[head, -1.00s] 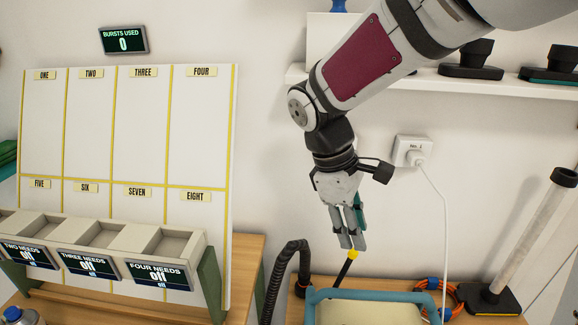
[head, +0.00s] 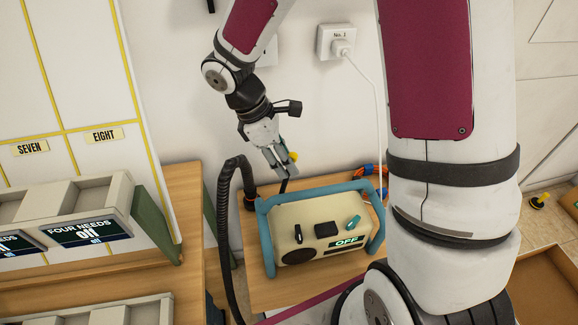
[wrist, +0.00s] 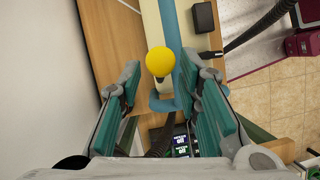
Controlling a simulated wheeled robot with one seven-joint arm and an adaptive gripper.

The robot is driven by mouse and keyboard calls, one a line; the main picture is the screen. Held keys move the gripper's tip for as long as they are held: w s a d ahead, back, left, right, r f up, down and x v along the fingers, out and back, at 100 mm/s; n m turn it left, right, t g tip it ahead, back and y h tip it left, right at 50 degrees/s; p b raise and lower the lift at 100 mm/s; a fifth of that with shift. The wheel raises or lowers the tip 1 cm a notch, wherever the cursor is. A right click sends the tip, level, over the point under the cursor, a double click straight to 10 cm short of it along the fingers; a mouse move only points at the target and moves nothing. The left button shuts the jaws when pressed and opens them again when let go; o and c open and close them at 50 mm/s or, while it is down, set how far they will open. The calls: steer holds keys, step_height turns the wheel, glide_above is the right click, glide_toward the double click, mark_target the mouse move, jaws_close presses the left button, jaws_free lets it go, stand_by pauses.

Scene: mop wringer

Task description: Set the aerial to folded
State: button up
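The aerial (head: 284,185) is a dark thin rod with a yellow ball tip (head: 294,157), rising behind a cream unit (head: 318,222) with a blue tubular frame. The unit's display reads OFF. My gripper (head: 283,170) points down at the aerial, its fingertips close to the ball. In the wrist view the yellow ball (wrist: 160,61) appears between the two spread, teal-padded fingers of my gripper (wrist: 159,80), with visible space on both sides. The gripper is open and holds nothing. The ball hides most of the rod there.
A black corrugated hose (head: 226,235) curves along the unit's left side. A white cable hangs from the wall socket (head: 338,43). A tray rack (head: 70,215) and a yellow-lined board stand at left. My own arm blocks the right of the head view.

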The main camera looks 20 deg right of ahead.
steer(key=shift+x, duration=1.4)
jaws_close()
steer(key=shift+s+d+f+t+y+p, duration=0.2)
steer(key=shift+d+f+y+p, duration=0.2)
steer(key=shift+d+y+p, duration=0.6)
steer(key=shift+s+d+f+t+y+p, duration=0.15)
steer(key=shift+d+f+y+p, duration=0.35)
steer(key=shift+p, duration=0.8)
steer(key=shift+s+d+f+t+y+p, duration=0.15)
steer(key=shift+s+d+f+y+p, duration=0.1)
steer(key=shift+d+y+p, duration=0.7)
steer(key=shift+w+d, duration=0.1)
